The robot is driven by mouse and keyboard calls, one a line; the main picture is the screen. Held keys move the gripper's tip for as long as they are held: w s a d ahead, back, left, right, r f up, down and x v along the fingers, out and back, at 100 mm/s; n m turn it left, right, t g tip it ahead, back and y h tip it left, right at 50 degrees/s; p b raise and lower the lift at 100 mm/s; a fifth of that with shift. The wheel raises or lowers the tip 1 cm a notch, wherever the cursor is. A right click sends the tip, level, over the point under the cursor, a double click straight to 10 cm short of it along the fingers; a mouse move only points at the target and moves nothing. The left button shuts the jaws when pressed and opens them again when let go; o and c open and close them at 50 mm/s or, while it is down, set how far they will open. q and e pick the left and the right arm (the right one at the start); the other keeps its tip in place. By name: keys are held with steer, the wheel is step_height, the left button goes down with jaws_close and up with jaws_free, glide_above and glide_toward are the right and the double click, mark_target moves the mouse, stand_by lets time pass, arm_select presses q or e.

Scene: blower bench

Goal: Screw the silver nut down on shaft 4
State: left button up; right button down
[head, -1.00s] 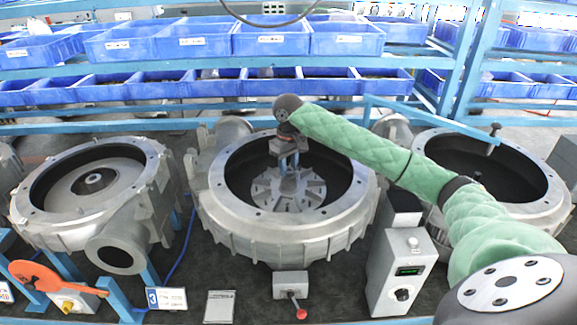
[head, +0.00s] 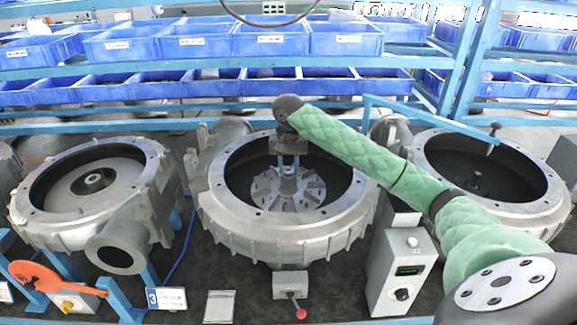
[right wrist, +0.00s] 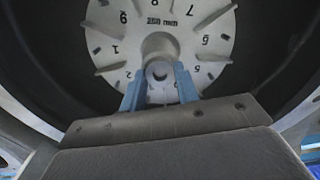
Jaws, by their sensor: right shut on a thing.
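My right gripper (head: 288,172) reaches down into the middle blower housing, over the centre of its finned impeller (head: 265,192). In the right wrist view, the gripper (right wrist: 160,90) has its two blue fingers on either side of a small round silver piece at the hub, which I take to be the silver nut (right wrist: 158,69). The gripper is shut on it. The impeller (right wrist: 110,72) shows numbers around its face and "250 mm". The thread and the nut's seat are hidden, so I cannot tell how far down the nut sits. My left gripper is not in view.
The middle housing's metal rim (head: 235,205) surrounds the gripper. Other housings stand left (head: 140,220) and right (head: 535,205). A control box (head: 400,275) and a red-knobbed lever (head: 300,313) are in front. Blue bins (head: 270,42) fill the racks behind.

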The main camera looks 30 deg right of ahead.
steer(key=m, duration=0.8)
steer(key=shift+m, duration=0.3)
steer(key=m, duration=0.8)
steer(key=c, duration=1.3)
jaws_free()
